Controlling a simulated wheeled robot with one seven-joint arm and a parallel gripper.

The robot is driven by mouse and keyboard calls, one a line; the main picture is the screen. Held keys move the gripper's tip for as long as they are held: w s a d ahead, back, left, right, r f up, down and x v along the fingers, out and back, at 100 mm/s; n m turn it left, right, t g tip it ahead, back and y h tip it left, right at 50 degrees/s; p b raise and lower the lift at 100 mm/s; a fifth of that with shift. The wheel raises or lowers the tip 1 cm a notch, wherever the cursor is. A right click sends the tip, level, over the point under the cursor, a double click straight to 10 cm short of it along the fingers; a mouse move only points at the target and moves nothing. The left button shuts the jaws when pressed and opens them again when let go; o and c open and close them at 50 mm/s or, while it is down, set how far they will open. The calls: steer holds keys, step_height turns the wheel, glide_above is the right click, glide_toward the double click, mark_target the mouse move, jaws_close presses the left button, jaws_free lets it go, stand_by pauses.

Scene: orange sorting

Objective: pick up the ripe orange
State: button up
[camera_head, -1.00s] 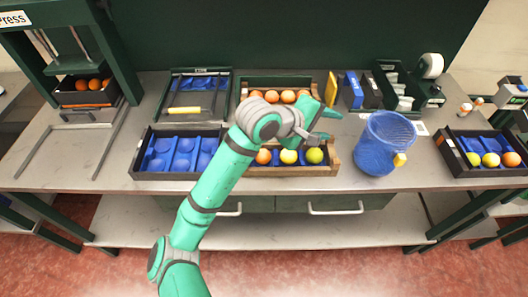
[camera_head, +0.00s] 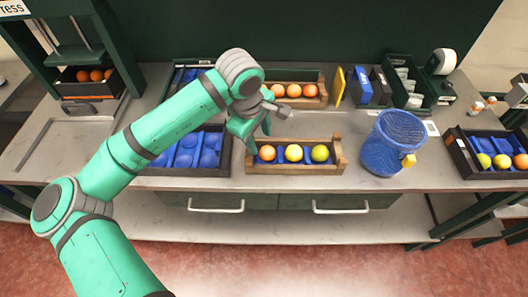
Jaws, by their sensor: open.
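The front wooden crate (camera_head: 293,170) holds a row of three fruits. An orange-coloured, ripe-looking orange (camera_head: 267,153) lies at its left end. A yellow fruit (camera_head: 294,153) is in the middle and a yellow-green one (camera_head: 320,153) at the right. My gripper (camera_head: 260,141) is open and empty, pointing down close to the crate's left end, by the orange-coloured fruit. It seems to be above and apart from it, though the exact height is hard to tell. The back wooden crate (camera_head: 322,88) holds several orange fruits, partly hidden by my arm.
A blue mesh basket (camera_head: 392,147) stands right of the front crate. A black tray with blue cups (camera_head: 187,153) is at its left, partly behind my arm. A dark crate with mixed fruits (camera_head: 465,160) is at the far right. The press (camera_head: 100,40) stands at the back left.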

mark_target(266, 150)
steer(key=shift+w+d+f, duration=0.1)
steer(key=shift+d+f, duration=0.25)
steer(key=shift+f, duration=0.2)
steer(key=shift+d+f, duration=0.3)
steer(key=shift+f, duration=0.25)
steer(key=x, duration=0.4)
steer(key=shift+f, duration=0.55)
